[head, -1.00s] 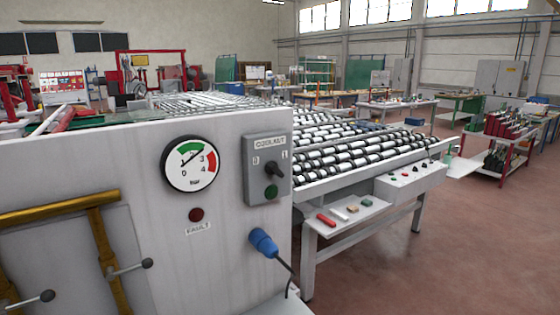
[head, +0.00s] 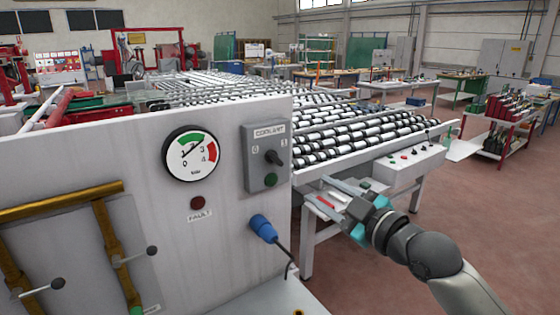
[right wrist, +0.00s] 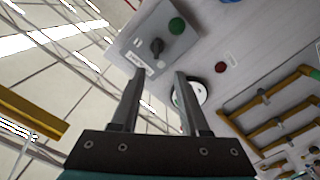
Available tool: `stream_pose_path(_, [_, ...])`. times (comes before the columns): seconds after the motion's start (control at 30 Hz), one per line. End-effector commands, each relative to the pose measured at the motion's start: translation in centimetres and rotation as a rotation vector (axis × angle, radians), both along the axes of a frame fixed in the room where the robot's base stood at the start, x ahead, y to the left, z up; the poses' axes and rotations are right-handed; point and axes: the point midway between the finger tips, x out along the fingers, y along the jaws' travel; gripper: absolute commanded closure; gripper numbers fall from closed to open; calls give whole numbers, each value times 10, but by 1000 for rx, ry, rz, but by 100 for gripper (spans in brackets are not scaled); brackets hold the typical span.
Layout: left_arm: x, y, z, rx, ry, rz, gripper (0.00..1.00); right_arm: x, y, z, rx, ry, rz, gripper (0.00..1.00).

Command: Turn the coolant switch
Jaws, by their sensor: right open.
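The coolant switch is a black knob (head: 274,158) on a grey box (head: 254,176) labelled COOLANT, with 0 at left and 1 at right. A green button (head: 270,180) sits below the knob. My right gripper (head: 315,190) is open and empty, to the right of the box and a little lower, apart from it. In the right wrist view, the knob (right wrist: 156,46) shows beyond and between the two open fingertips (right wrist: 160,75). I cannot tell clearly which mark the knob points at. My left gripper is not in view.
The white machine panel (head: 100,170) also carries a pressure gauge (head: 191,154), a red FAULT lamp (head: 197,203), a blue plug (head: 263,228) with a cable, and brass pipes (head: 60,200) with levers. A roller table (head: 380,125) stands behind my right gripper. Floor is open at right.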

Motion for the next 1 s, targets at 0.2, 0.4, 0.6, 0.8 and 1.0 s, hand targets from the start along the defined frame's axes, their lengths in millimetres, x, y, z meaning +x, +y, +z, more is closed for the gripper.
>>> stream_pose_path(0.2, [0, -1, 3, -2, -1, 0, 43, 12, 5, 8, 2, -21, 3, 55])
stream_pose_path(0.4, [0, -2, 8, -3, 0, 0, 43, 35, 21, 9, 3, -19, 3, 55])
stream_pose_path(0.6, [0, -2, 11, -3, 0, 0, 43, 59, 38, 8, 3, -19, 3, 55])
stream_pose_path(0.8, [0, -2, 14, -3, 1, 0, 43, 81, 53, 8, 2, -19, 3, 55])
stream_pose_path(1.0, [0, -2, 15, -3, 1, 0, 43, 102, 66, 7, 1, -18, 3, 55])
